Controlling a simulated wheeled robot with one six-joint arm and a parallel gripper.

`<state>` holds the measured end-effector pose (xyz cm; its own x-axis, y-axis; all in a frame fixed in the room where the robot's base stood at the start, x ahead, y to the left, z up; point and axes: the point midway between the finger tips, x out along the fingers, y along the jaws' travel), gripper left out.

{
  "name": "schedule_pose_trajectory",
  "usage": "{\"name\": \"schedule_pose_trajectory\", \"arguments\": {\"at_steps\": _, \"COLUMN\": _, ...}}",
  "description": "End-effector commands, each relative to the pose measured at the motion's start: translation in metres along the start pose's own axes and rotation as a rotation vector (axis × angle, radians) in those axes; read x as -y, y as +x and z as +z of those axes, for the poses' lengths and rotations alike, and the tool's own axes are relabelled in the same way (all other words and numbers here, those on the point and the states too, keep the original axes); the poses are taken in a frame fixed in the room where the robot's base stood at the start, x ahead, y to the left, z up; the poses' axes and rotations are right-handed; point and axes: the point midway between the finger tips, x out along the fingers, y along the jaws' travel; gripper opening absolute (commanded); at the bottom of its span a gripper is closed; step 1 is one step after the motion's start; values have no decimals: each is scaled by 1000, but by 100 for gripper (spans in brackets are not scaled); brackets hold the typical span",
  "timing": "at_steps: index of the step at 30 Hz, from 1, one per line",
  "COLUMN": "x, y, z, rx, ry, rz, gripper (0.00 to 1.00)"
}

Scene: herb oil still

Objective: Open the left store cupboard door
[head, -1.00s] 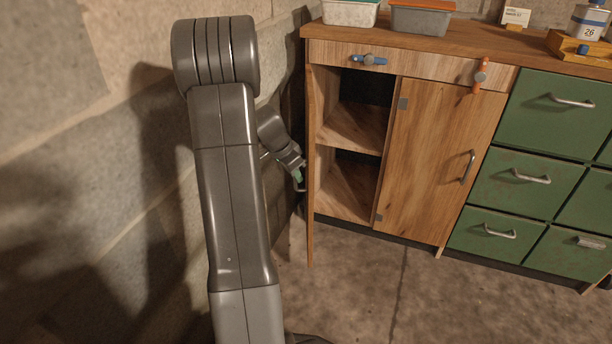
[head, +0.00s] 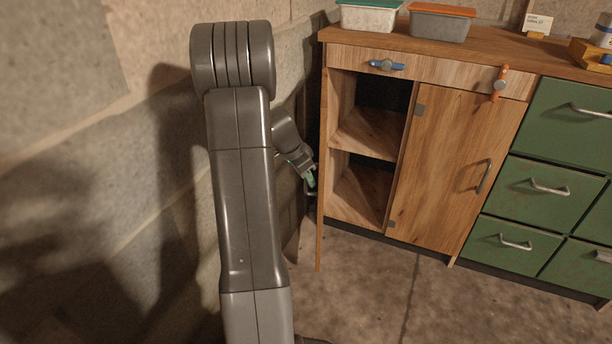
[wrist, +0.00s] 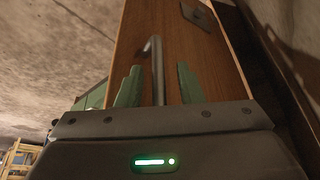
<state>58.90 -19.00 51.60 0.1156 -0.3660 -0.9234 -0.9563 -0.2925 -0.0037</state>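The left store cupboard door (head: 321,190) stands wide open, seen nearly edge-on in the head view, with the left compartment (head: 368,130) and its shelf exposed. The wrist view shows the door's wooden face (wrist: 188,55) close up, with its metal bar handle (wrist: 156,70) standing between my two green fingers. My gripper (head: 311,180) is at the outer side of the door, by the wall; it also shows in the wrist view (wrist: 157,85). The fingers are apart, with a visible gap on each side of the handle. The handle is hidden or too small to make out in the head view.
The right cupboard door (head: 450,165) is shut. A blue latch (head: 387,65) and an orange latch (head: 499,83) sit on the rail above. Green drawers (head: 550,190) stand to the right. The stone wall (head: 120,200) is close on the left. The floor in front (head: 380,285) is clear.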

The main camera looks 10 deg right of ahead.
Motion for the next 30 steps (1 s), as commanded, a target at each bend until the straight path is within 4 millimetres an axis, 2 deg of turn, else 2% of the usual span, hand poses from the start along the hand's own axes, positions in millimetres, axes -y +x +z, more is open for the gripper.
{"name": "schedule_pose_trajectory", "arguments": {"at_steps": 5, "x": 0, "y": -21, "z": -2, "rx": -1, "ry": 0, "rz": -2, "gripper": 33}}
{"name": "schedule_pose_trajectory", "arguments": {"at_steps": 12, "x": 1, "y": -74, "z": -2, "rx": -1, "ry": 0, "rz": -4, "gripper": 33}}
{"name": "schedule_pose_trajectory", "arguments": {"at_steps": 18, "x": 1, "y": -107, "z": -2, "rx": -1, "ry": 0, "rz": -3, "gripper": 33}}
{"name": "schedule_pose_trajectory", "arguments": {"at_steps": 24, "x": 1, "y": -120, "z": -1, "rx": -1, "ry": 0, "rz": -2, "gripper": 33}}
{"name": "schedule_pose_trajectory", "arguments": {"at_steps": 30, "x": 1, "y": -120, "z": 0, "rx": -1, "ry": 0, "rz": -1, "gripper": 33}}
